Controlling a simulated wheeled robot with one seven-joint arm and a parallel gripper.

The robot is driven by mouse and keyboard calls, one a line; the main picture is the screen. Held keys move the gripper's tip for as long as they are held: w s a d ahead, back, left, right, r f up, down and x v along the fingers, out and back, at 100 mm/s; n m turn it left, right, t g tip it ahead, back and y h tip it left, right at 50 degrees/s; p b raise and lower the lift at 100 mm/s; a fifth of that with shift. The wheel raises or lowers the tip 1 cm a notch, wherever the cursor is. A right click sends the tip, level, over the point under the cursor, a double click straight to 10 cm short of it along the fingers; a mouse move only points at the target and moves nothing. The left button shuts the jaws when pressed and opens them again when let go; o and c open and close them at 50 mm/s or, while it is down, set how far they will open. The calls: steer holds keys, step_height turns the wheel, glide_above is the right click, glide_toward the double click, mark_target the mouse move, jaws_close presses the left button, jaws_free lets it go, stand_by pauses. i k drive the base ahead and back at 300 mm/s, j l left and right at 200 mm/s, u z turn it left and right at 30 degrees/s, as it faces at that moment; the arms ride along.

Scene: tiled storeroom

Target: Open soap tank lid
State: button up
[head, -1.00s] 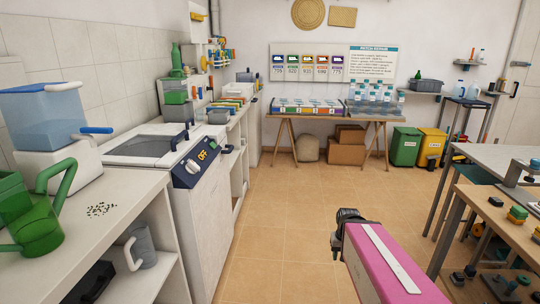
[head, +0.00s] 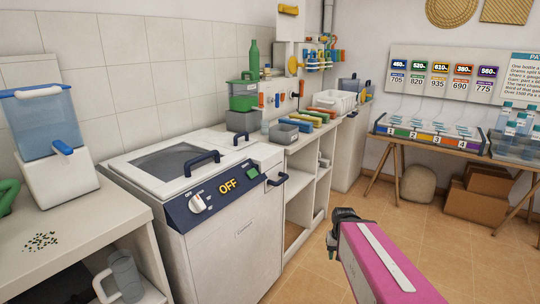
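No label in the head view marks a soap tank, and I cannot tell which lid is its own. A white machine (head: 235,245) with an OFF dial panel has a window lid (head: 175,162) with a dark handle; this lid looks shut. Beside it is a narrow white section with a small dark top handle (head: 241,139) and a front handle (head: 277,180). At far left stands a blue translucent container (head: 45,125) with a lid, on a white base. My gripper (head: 336,240) is in front of the machine, right of it and apart from everything. Its fingers are too small and dark to read.
A white counter (head: 75,225) with spilled grains adjoins the machine on the left. Shelves (head: 300,190) with tools and trays run along the wall behind. A display table (head: 430,149) and cardboard boxes (head: 475,205) stand at the back right. Tiled floor (head: 440,240) is free at the right.

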mark_target(243, 77)
steer(key=i+l+u, duration=0.45)
steer(key=u, duration=0.15)
steer(key=i+l+u, duration=0.25)
steer(key=l, duration=0.25)
steer(key=i+l+u, duration=0.1)
steer(key=l+u, duration=0.2)
steer(key=i+l+u, duration=0.1)
steer(key=l+u, duration=0.2)
steer(key=l, duration=0.2)
